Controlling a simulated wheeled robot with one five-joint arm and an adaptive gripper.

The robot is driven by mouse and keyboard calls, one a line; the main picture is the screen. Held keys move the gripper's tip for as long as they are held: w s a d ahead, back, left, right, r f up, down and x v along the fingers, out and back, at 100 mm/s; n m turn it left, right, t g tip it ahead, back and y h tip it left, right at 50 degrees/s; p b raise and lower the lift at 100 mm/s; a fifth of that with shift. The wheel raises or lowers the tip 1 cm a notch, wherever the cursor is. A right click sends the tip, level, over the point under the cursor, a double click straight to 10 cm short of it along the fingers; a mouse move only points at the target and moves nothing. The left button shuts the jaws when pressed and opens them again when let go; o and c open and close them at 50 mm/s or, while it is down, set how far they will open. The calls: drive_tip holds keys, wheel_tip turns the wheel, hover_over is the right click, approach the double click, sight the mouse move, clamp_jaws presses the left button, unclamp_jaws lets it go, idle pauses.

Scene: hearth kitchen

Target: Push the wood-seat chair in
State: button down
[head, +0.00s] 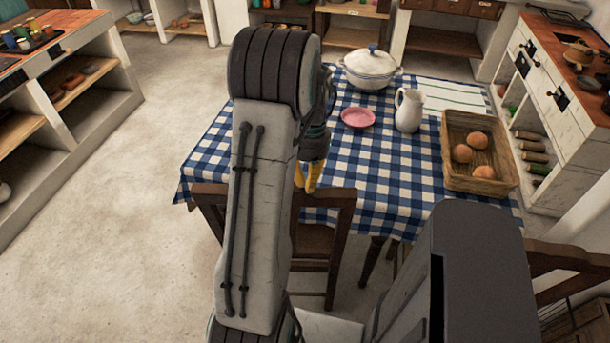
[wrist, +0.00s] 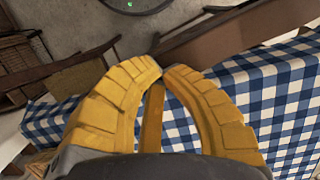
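The wood-seat chair stands at the near left side of the table, partly hidden behind my arm. Its dark back rail (head: 335,197) and brown seat (head: 312,238) show in the head view. A brown wooden part (wrist: 225,40), probably of this chair, shows in the wrist view. The table (head: 372,170) has a blue-and-white checked cloth. My gripper (head: 308,178) is just above the back rail in the head view. In the wrist view its yellow fingers (wrist: 160,72) arch together with tips meeting, apparently holding nothing. Whether they touch the chair is unclear.
A second dark chair (head: 570,260) is at the right, also seen at the left of the wrist view (wrist: 40,65). A tureen (head: 370,65), pink plate (head: 358,117), white pitcher (head: 408,110) and bread basket (head: 480,150) stand on the table. Floor at left is clear.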

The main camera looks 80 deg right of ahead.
drive_tip(key=shift+d, duration=0.1)
drive_tip(key=d, duration=1.1)
drive_tip(key=shift+d, duration=0.3)
